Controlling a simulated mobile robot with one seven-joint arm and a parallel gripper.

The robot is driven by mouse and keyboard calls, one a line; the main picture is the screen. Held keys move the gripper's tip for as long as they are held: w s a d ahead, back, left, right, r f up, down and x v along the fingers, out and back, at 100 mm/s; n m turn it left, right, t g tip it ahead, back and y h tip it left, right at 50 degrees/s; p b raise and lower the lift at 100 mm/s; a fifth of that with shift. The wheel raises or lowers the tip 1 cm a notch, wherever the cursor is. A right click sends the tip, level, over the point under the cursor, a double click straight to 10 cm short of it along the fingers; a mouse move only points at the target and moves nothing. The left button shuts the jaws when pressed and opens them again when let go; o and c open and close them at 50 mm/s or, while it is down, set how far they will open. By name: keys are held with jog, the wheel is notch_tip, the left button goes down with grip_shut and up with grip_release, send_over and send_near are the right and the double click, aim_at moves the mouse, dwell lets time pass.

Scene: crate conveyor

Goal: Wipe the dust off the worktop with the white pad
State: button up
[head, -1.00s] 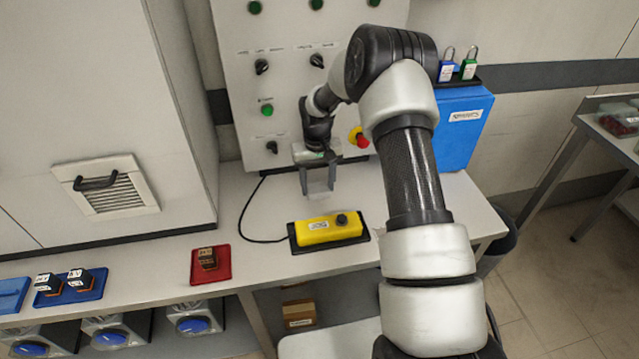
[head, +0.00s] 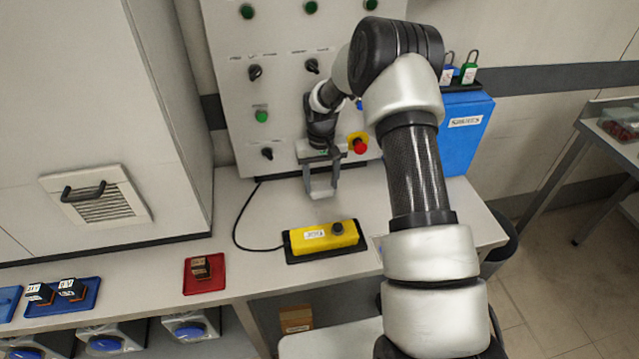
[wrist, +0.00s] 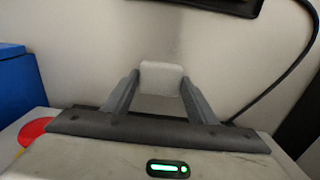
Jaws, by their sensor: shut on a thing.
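The white pad (wrist: 162,78) is held between my gripper's two grey fingertips in the wrist view. In the head view my gripper (head: 321,192) points down over the back of the pale worktop (head: 235,262), in front of the control panel and behind the yellow button box. The pad is low, close to the worktop; I cannot tell whether it touches. A faint grey smudge (wrist: 172,45) shows on the worktop beyond the pad in the wrist view, perhaps dust or shadow. No clear dust patch shows in the head view.
The yellow button box (head: 318,238) sits on a black base, its cable running left. The control panel (head: 225,110), with a red stop button (head: 360,146), stands behind. A blue box (head: 465,135) is at right. A red tray (head: 204,285) lies left; clear worktop lies between.

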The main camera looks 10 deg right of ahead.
jog(key=shift+a+r, duration=0.2)
jog(key=shift+r, duration=0.75)
jog(key=shift+r+p, duration=1.6)
jog(key=shift+r, duration=0.9)
